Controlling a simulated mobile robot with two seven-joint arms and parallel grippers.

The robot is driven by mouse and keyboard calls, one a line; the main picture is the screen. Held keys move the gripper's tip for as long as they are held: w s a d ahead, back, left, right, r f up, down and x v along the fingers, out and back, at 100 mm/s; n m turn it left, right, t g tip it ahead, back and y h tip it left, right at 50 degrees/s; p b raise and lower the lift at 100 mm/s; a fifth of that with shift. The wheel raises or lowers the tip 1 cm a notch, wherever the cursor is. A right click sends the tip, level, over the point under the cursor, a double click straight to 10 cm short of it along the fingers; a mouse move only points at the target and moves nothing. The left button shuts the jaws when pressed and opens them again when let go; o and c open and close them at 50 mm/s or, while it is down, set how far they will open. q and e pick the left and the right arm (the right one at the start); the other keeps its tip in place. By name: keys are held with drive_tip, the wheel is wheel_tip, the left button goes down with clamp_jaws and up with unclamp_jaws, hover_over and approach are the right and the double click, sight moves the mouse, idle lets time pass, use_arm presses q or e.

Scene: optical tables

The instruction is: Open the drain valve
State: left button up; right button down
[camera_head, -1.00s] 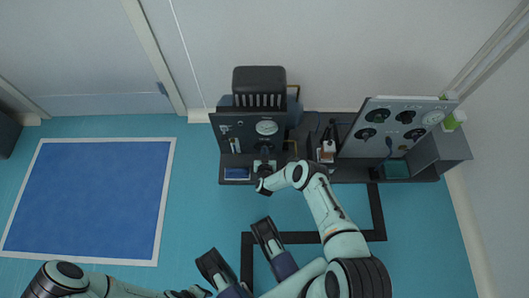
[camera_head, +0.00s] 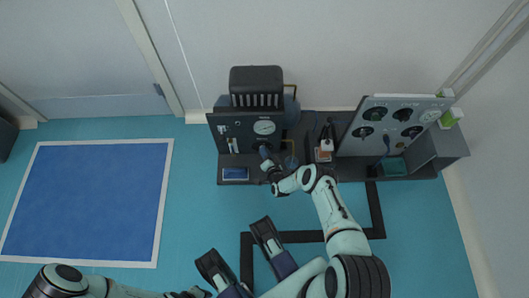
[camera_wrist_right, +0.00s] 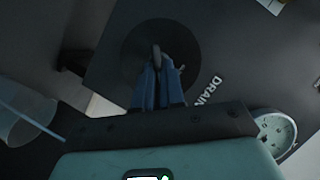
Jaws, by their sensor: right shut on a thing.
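The drain valve is a small dark handle (camera_wrist_right: 156,52) on a round black disc (camera_wrist_right: 185,35). White "DRAIN" lettering is beside it on the dark panel (camera_wrist_right: 235,60). My right gripper (camera_wrist_right: 158,72) is shut on the handle, its blue fingers on either side of it. In the head view my right gripper (camera_head: 264,150) is at the lower front of the dark panel (camera_head: 228,128), below the round gauge (camera_head: 264,127), and the arm hides most of the valve there.
A clear cup-like vessel (camera_wrist_right: 28,118) stands near the gripper in the wrist view. A white-capped bottle (camera_head: 326,145) and a grey panel with several black knobs (camera_head: 365,145) are to the right on the bench.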

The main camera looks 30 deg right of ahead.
drive_tip(key=shift+s+f+m+t+y, duration=0.15)
drive_tip(key=shift+m+t, duration=0.35)
drive_tip(key=shift+m, duration=0.55)
drive_tip(key=shift+f+m+t+y, duration=0.1)
drive_tip(key=shift+f+m+t, duration=0.3)
drive_tip(key=shift+m, duration=0.7)
drive_tip(key=shift+s+f+m+t+y, duration=0.15)
drive_tip(key=shift+m+t, duration=0.45)
drive_tip(key=shift+m, duration=0.45)
drive_tip(key=shift+w+m, duration=0.15)
drive_tip(key=shift+m, duration=0.15)
drive_tip(key=c, duration=1.2)
unclamp_jaws()
drive_tip(key=shift+r, duration=0.1)
drive_tip(key=shift+c, duration=0.2)
drive_tip(key=shift+d, duration=0.1)
